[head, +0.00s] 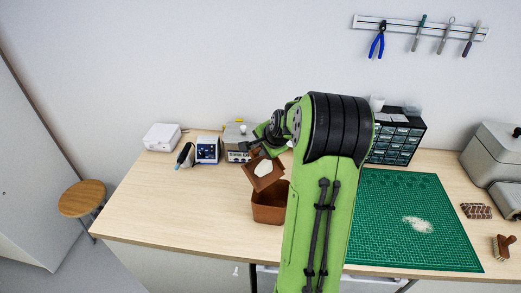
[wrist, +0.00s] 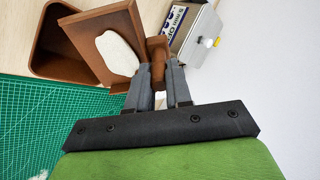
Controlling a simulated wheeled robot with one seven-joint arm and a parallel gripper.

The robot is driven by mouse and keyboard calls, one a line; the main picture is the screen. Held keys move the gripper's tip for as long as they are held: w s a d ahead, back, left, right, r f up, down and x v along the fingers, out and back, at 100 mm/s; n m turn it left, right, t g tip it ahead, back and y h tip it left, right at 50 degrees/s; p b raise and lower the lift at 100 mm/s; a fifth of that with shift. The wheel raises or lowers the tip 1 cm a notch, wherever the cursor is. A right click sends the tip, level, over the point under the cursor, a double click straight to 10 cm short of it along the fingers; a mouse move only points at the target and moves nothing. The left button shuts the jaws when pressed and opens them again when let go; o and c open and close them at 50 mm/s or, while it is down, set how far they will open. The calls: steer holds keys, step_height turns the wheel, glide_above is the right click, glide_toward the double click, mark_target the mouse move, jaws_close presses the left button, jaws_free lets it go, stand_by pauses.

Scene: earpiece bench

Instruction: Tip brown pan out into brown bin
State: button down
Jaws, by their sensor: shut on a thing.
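The brown pan (head: 258,184) is held up at a tilt over the brown bin (head: 270,214) in the head view. A white patch of material (head: 265,168) lies on the pan. In the wrist view my gripper (wrist: 158,82) is shut on the handle of the pan (wrist: 87,33), and the white material (wrist: 117,53) still rests on its face. The bin (wrist: 48,66) shows beside and beyond the pan at upper left. In the head view my arm hides the gripper's jaws and part of the bin's right side.
A green cutting mat (head: 385,195) with a pale pile (head: 418,225) lies to the right. A brush (head: 503,247) is at the far right. A drawer cabinet (head: 397,140) and bench instruments (head: 207,150) stand behind. The bench's left front is clear.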

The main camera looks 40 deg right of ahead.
steer(key=shift+s+t+b, duration=2.2)
steer(key=shift+s+b, duration=0.25)
steer(key=shift+b, duration=1.8)
steer(key=shift+w+f+g+p, duration=0.2)
steer(key=shift+w+g+p, duration=1.4)
steer(key=shift+p, duration=1.75)
steer(key=shift+w+f+g+p, duration=0.15)
steer(key=shift+w+g+p, duration=1.45)
steer(key=shift+p, duration=1.7)
steer(key=shift+w+d+f+g, duration=0.1)
steer(key=shift+w+f+g, duration=0.15)
steer(key=shift+w+g, duration=0.25)
steer(key=shift+w+f+g, duration=0.2)
steer(key=shift+w+g, duration=0.3)
steer(key=w+g, duration=0.1)
steer(key=w+f+g, duration=0.1)
steer(key=w+g, duration=0.1)
steer(key=shift+n, duration=0.3)
steer(key=shift+y, duration=0.3)
